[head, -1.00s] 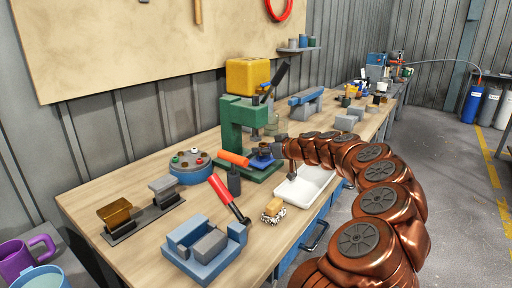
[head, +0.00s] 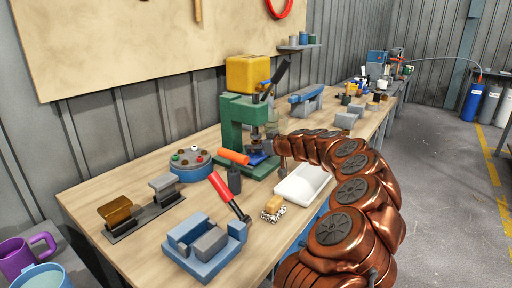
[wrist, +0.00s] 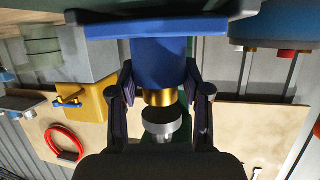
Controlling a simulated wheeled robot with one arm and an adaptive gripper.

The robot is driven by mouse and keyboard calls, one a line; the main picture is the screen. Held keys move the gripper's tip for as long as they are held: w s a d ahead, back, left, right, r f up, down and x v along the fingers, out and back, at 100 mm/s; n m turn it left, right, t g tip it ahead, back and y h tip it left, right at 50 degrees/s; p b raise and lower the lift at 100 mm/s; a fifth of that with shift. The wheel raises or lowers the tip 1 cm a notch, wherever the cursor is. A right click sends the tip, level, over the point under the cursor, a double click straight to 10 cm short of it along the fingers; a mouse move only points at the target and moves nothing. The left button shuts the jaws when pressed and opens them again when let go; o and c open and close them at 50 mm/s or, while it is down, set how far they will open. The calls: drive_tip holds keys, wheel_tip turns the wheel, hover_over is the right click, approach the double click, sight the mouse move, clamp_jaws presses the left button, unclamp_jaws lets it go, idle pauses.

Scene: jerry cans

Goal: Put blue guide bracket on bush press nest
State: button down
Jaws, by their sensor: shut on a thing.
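The blue guide bracket (wrist: 160,62) is between my gripper's fingers (wrist: 160,92) in the wrist view, which shows the scene upside down. It has a wide blue plate and a blue barrel with a brass-coloured bush at its end. A grey round part (wrist: 160,122), apparently the press ram, faces the bush with a small gap. In the head view the bracket (head: 257,159) is at the front of the green press (head: 232,122), low over its base. My gripper (head: 272,147) is small and partly hidden there. The nest is hidden, so I cannot tell whether the bracket touches it.
An orange cylinder (head: 233,157) and a dark cylinder (head: 234,181) are left of the bracket. A red-handled lever fixture (head: 207,250) and a blue round holder (head: 190,172) stand on the bench.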

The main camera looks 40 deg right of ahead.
drive_tip(key=shift+f+b, duration=0.45)
drive_tip(key=shift+b, duration=0.3)
drive_tip(key=c, duration=0.5)
unclamp_jaws()
drive_tip(key=shift+r, duration=0.1)
drive_tip(key=shift+r+p, duration=0.65)
drive_tip(key=shift+p, duration=0.5)
drive_tip(key=shift+s+r, duration=0.1)
drive_tip(key=shift+s, duration=0.1)
drive_tip(key=b+v, duration=0.1)
drive_tip(key=v, duration=1)
drive_tip(key=shift+s, duration=0.35)
